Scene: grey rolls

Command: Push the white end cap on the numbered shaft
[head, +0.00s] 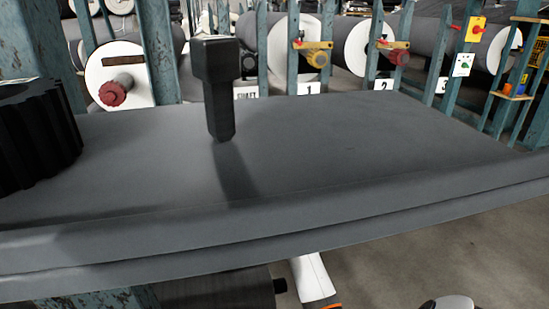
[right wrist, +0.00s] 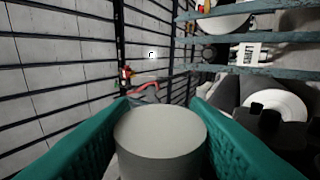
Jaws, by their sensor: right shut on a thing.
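My right gripper (right wrist: 160,103) shows in the right wrist view with a teal finger on each side. It is shut on a pale round piece with a flat top, which looks like the white end cap (right wrist: 160,128). In the head view, shaft ends with white discs stand behind the bench, above signs reading 1 (head: 308,89) and 2 (head: 384,86). A sign reading SHAFT shows in the right wrist view (right wrist: 246,54). My left gripper is in neither view.
A grey bench top (head: 330,150) fills the head view's middle. A black upright post (head: 219,95) stands on it, and a black toothed wheel (head: 35,135) lies at left. Teal posts (head: 158,50) stand before the grey rolls. In the right wrist view, a dark grid wall (right wrist: 60,70) is at left.

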